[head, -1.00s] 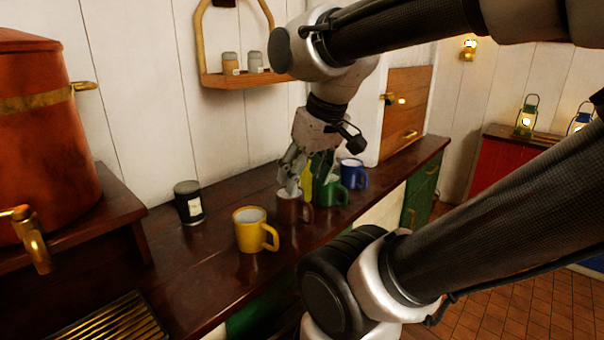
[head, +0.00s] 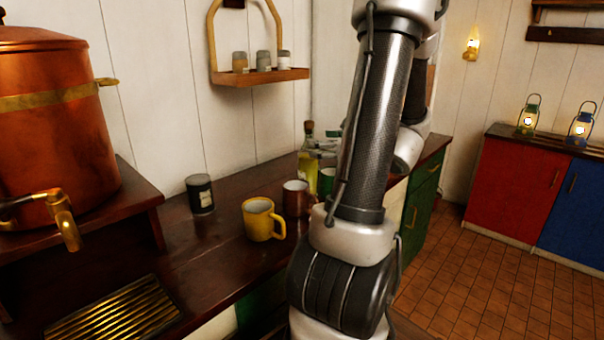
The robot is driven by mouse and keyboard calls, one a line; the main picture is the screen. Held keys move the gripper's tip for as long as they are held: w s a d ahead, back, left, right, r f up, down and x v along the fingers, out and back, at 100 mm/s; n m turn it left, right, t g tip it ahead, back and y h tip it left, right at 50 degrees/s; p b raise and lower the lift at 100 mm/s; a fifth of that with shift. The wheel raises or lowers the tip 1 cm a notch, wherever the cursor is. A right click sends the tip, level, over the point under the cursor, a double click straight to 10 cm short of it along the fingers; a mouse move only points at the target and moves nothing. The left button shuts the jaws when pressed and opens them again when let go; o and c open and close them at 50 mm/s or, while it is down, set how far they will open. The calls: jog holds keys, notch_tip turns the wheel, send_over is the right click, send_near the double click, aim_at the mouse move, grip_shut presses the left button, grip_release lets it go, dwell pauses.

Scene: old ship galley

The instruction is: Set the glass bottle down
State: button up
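The glass bottle (head: 308,158), yellow-green with a dark neck and a brown stopper, is upright at the back of the counter, behind the brown mug. Its base is hidden, so I cannot tell whether it rests on the wood. My gripper (head: 327,147) shows only as small grey parts just right of the bottle, mostly hidden behind my arm. I cannot tell whether its fingers are around the bottle or beside it.
On the dark counter (head: 225,235) stand a yellow mug (head: 258,221), a brown mug (head: 295,199), a partly hidden green mug (head: 326,182) and a black jar (head: 200,195). A copper urn (head: 55,130) stands at left, above a brass drip grate (head: 115,315). A shelf (head: 260,77) hangs behind.

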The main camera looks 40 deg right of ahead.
aim_at(312, 125)
jog(key=w+d+r+m, duration=0.1)
jog(key=w, duration=0.2)
jog(key=w+r+m+h, duration=0.1)
jog(key=w, duration=0.2)
jog(key=w+d+r+t, duration=0.1)
jog(key=w, duration=0.2)
jog(key=shift+d+r+m+h, duration=0.1)
jog(key=shift+d+m+h, duration=0.2)
jog(key=shift+d+m, duration=0.1)
jog(key=shift+a, duration=0.1)
grip_shut()
